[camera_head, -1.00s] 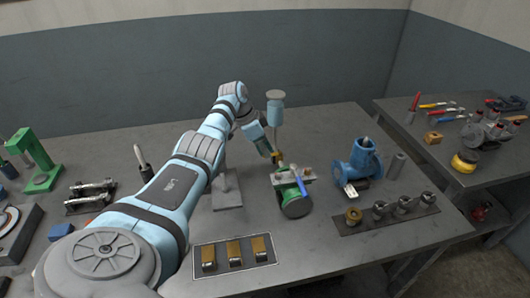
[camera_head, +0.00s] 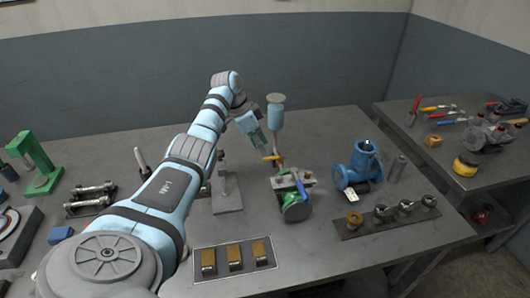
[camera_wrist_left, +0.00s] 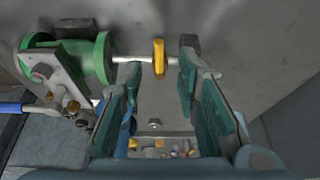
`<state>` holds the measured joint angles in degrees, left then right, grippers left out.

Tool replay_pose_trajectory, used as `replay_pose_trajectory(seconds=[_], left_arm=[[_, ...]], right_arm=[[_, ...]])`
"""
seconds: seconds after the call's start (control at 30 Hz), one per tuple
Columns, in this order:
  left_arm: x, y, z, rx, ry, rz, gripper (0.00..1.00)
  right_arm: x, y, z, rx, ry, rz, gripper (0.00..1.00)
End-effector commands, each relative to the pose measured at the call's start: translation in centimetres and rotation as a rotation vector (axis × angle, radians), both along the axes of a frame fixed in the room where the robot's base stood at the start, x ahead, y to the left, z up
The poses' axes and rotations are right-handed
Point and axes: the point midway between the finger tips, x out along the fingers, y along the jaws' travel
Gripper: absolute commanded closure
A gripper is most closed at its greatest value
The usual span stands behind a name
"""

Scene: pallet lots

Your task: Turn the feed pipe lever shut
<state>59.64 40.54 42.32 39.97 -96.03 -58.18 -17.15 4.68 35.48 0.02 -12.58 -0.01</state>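The yellow feed pipe lever (camera_head: 273,158) sits low on a thin upright pipe (camera_head: 277,141) under a light blue cup-shaped tank (camera_head: 276,103). It points crosswise to the pipe; the wrist view shows the lever (camera_wrist_left: 159,57) across the metal pipe (camera_wrist_left: 129,59) too. A green cylindrical body (camera_head: 297,209) is at the pipe's lower end. My left gripper (camera_head: 262,148) is just above and left of the lever. In the wrist view my left gripper (camera_wrist_left: 160,62) is open and empty, with the lever visible between its fingertips, not gripped. My right gripper is out of view.
A blue flanged valve (camera_head: 358,168) stands right of the green body, which carries a blue-handled clamp (camera_head: 301,188). A tray with brass blocks (camera_head: 234,254) lies in front. A grey stand (camera_head: 226,194) is at the left. Bare tabletop lies behind the pipe.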

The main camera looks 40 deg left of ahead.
Motion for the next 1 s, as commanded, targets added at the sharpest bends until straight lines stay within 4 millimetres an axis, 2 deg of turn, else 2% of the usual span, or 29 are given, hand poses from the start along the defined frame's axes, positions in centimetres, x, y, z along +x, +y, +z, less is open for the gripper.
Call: replay_pose_trajectory(seconds=[0.1, 0.2, 0.3, 0.9, 1.0], left_arm=[[-1.0, 0.7, 3.2, 0.002, -0.004, 0.001, 0.71], [-1.8, 1.2, 5.4, 0.001, -0.003, 0.000, 0.71], [-2.3, 1.5, 6.7, -0.001, -0.001, 0.000, 0.71], [-2.4, 1.5, 7.1, -0.001, 0.000, 0.000, 0.71], [-2.4, 1.5, 8.0, -0.001, 0.000, 0.000, 0.71]], right_arm=[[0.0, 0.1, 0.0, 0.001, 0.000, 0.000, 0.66], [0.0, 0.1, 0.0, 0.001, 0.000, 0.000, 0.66], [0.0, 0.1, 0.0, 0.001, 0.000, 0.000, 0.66], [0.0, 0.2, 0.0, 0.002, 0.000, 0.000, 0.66], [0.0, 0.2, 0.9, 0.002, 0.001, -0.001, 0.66]])
